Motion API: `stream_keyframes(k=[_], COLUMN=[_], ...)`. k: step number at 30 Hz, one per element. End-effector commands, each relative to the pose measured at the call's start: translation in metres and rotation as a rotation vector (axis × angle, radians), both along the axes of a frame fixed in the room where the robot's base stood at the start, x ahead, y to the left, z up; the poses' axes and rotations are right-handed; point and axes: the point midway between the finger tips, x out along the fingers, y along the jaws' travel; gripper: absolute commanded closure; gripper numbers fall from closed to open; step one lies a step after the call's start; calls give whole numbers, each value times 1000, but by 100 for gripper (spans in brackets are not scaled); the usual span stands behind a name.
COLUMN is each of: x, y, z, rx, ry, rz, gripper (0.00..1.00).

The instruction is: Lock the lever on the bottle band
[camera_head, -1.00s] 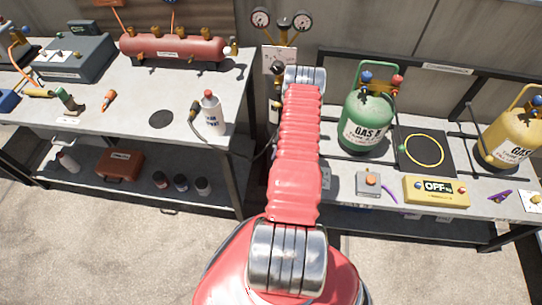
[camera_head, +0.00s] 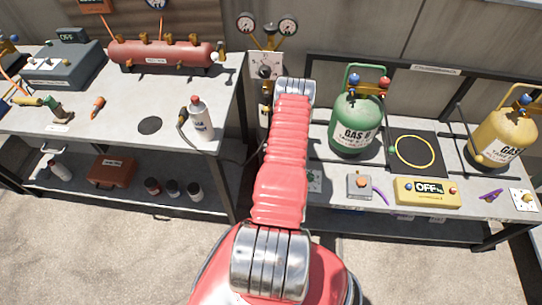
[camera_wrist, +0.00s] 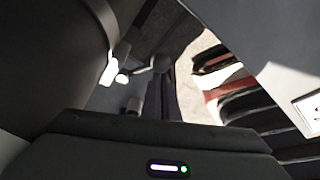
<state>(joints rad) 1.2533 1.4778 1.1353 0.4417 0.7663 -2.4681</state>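A green bottle (camera_head: 356,126) with a carry ring, blue and red knobs and a "GAS B" label stands upright on the right bench. I cannot make out a band clearly. My arm hides my gripper in the head view. The wrist view shows a dark gripper body (camera_wrist: 150,138) with a small light; its fingers are unclear.
The right bench holds a black mat (camera_head: 431,168) with a yellow ring, a grey button box (camera_head: 359,186) and a yellow "OFF" display (camera_head: 427,192). Two gauges hang above a valve panel (camera_head: 266,65).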

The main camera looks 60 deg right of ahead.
Motion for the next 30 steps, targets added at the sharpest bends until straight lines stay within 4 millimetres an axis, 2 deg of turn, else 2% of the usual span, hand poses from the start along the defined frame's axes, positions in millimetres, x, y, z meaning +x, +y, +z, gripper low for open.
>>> stream_keyframes(k=[12,30], x=[-5,-6], y=[-15,-17], z=[0,1], rx=[-1,-1], ry=[0,0], rz=[-4,-4], gripper=[100,100])
